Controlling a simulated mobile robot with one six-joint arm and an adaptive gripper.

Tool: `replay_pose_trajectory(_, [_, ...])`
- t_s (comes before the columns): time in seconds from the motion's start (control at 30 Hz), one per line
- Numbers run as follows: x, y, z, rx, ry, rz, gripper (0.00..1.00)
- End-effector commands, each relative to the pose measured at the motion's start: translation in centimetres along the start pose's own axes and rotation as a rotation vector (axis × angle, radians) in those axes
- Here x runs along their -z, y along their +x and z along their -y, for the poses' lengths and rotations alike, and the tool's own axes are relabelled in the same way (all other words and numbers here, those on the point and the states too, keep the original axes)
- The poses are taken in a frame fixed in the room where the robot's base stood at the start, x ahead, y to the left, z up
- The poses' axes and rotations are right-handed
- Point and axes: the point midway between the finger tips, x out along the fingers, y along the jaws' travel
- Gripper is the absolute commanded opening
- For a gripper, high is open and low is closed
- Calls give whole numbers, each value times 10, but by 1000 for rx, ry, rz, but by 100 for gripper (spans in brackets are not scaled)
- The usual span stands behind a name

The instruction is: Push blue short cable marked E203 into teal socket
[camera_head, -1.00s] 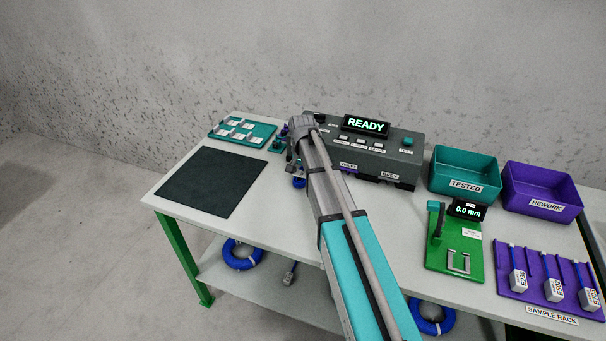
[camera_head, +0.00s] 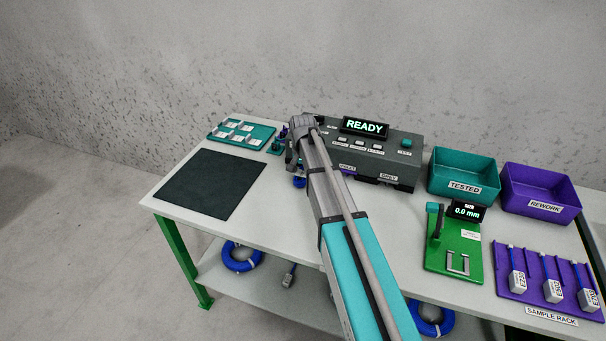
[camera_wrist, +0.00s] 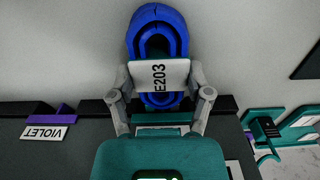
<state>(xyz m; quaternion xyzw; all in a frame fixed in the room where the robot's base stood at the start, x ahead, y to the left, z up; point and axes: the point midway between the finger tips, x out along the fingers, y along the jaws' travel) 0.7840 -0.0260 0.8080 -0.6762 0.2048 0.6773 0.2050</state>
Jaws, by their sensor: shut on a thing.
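The blue short cable (camera_wrist: 157,22) is a coil with a white plug marked E203 (camera_wrist: 160,75). My gripper (camera_wrist: 160,88) is shut on this plug, one finger on each side. In the head view my gripper (camera_head: 292,165) is at the left end of the dark tester, and a bit of the blue coil (camera_head: 299,182) shows below it. A teal strip (camera_wrist: 162,117), which looks like the teal socket, shows between my fingers at the tester's front. Part of it is hidden by my gripper. I cannot tell whether the plug touches it.
The violet socket (camera_wrist: 45,113) is beside it on the tester (camera_head: 400,160), whose display (camera_head: 365,126) reads READY. A teal holder board (camera_head: 242,131) and a dark mat (camera_head: 212,184) lie left. Teal and purple bins (camera_head: 540,185), a green gauge (camera_head: 455,245) and the sample rack (camera_head: 545,285) stand right.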

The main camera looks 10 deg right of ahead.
Motion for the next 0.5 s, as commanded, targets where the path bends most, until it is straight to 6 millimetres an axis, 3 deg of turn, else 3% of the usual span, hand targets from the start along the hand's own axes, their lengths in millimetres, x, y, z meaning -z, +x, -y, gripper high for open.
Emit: replay_pose_trajectory(0.5, [10, 0, 0, 0, 1, -4, 16])
